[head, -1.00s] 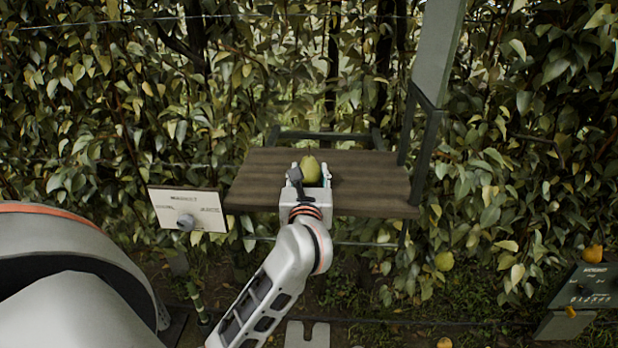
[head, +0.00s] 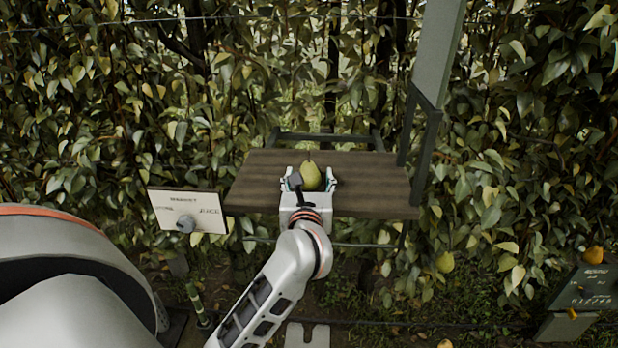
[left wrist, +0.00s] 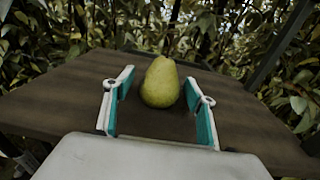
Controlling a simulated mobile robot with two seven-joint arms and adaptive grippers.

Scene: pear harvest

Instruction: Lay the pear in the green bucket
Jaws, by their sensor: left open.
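The green-yellow pear (head: 311,175) stands upright on a brown wooden shelf (head: 375,185). My left gripper (head: 311,182) is open, low over the shelf, with the pear at the far end of the gap between its fingers. In the left wrist view the pear (left wrist: 161,83) stands between the teal-padded fingers (left wrist: 160,110), with a gap on both sides. I see no green bucket in either view. My right gripper is not in view.
A dark panel (head: 585,288) is at the lower right. A leafy hedge (head: 120,110) closes the back.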

